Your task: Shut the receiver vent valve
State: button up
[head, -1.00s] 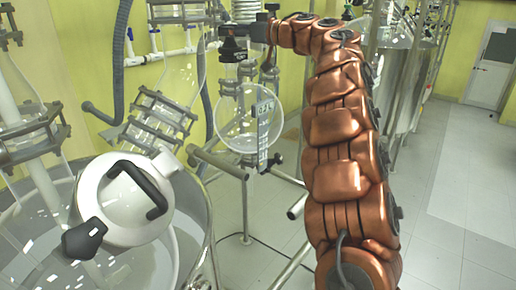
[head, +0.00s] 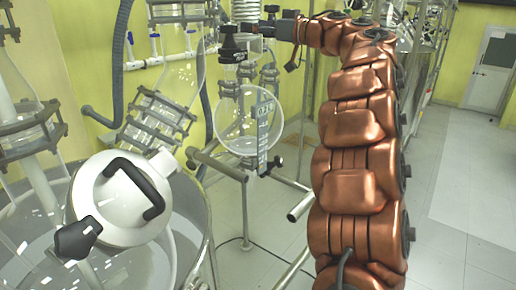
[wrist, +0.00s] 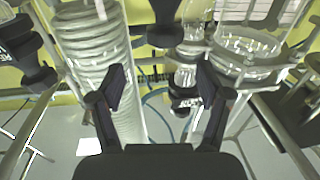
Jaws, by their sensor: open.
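A round clear glass receiver flask (head: 247,122) hangs in the middle of the head view, with a labelled strip at its right side. A black knob (head: 232,44) stands above it, close to the left of my gripper (head: 268,27). In the wrist view my gripper (wrist: 162,75) is open, its two dark fingers apart and nothing held between them. A black handle (wrist: 165,35) lies ahead, above the gap between the fingers. A black fitting (wrist: 186,97) under a glass neck shows near the right finger. I cannot tell for certain which part is the receiver vent valve.
A coiled glass condenser (wrist: 98,65) stands close behind the left finger. Another black knob (wrist: 25,50) is at the left edge. A large white-lidded vessel (head: 122,198) fills the head view's lower left. Metal frame tubes (head: 216,164) cross below the flask. Floor is clear at right.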

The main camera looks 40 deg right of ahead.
notch_tip(320, 180, up, 9)
jog(key=w+d+m+t+h, duration=0.2)
jog(key=m+t+h, duration=0.25)
jog(key=h, duration=0.35)
jog(key=s+d+f+m+g+h+p, duration=0.2)
jog(key=s+f+m+g+h, duration=0.2)
jog(key=f+m+g+h, duration=0.35)
jog(key=s+a+f+g+y, duration=0.1)
jog(key=s+a+f, duration=0.3)
jog(key=f, duration=0.5)
jog(key=s+a+f+g+y, duration=0.1)
jog(key=s+a+f+g, duration=0.3)
jog(key=f, duration=0.5)
jog(key=s+a+f+g+y, duration=0.1)
jog(key=s+a+f+g, duration=0.1)
jog(key=s+a+f, duration=0.2)
jog(key=a+f+p, duration=0.1)
jog(key=a+f, duration=0.2)
jog(key=f, duration=0.2)
jog(key=shift+s+a+f+n+g, duration=0.15)
jog(key=shift+s+f+n+g, duration=0.15)
jog(key=shift+f+n, duration=0.1)
